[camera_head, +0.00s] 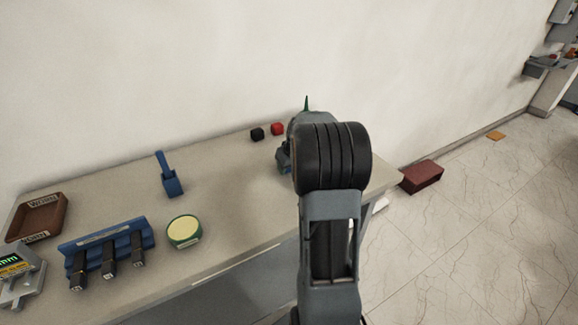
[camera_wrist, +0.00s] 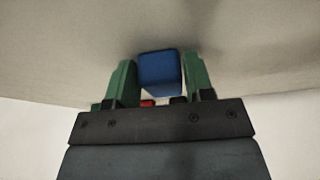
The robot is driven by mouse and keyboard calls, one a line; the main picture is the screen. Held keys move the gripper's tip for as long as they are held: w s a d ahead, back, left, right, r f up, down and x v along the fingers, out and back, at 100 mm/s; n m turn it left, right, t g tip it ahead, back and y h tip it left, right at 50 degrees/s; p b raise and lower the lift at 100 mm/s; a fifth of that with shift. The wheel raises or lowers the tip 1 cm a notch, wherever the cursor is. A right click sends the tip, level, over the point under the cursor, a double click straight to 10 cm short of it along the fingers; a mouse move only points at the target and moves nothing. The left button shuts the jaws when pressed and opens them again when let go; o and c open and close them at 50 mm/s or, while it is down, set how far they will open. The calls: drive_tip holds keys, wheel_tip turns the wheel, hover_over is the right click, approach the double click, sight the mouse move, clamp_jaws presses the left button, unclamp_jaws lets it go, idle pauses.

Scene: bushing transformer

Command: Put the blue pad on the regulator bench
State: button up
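The blue pad (camera_wrist: 159,70) is a small block with rounded edges in the wrist view. It lies between the two green fingers of my gripper (camera_wrist: 160,78) and fills nearly the whole gap. The fingers appear closed on its sides. In the head view the pad is hidden behind my arm. My gripper is near the right end of the pale bench (camera_head: 235,195) there, with one green finger (camera_head: 307,103) showing against the wall. No label shows whether this is the regulator bench.
Black (camera_head: 257,134) and red (camera_head: 277,129) cubes sit left of my gripper. A blue scoop (camera_head: 170,180), green-rimmed round pad (camera_head: 184,230), blue rack (camera_head: 105,240) and brown tray (camera_head: 38,217) occupy the left. A dark red box (camera_head: 422,177) is on the floor beyond the bench's right end.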

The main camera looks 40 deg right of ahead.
drive_tip(key=o, duration=0.3)
drive_tip(key=shift+r, duration=0.3)
drive_tip(key=d+v, duration=0.1)
drive_tip(key=v, duration=1)
drive_tip(key=s+a+n, duration=0.1)
drive_tip(key=s+a, duration=0.2)
drive_tip(key=a, duration=0.6)
drive_tip(key=s+a, duration=0.3)
drive_tip(key=a, duration=0.5)
drive_tip(key=shift+n+g+y, duration=0.3)
drive_tip(key=shift+g+y, duration=0.1)
drive_tip(key=shift+g, duration=0.1)
drive_tip(key=s+a+f, duration=0.1)
drive_tip(key=s+a, duration=0.2)
drive_tip(key=s+a+f, duration=0.2)
drive_tip(key=s+a, duration=0.1)
drive_tip(key=s+a+f, duration=0.2)
drive_tip(key=s+a, duration=0.1)
drive_tip(key=shift+s+a+f, duration=0.1)
drive_tip(key=shift+s+a, duration=0.1)
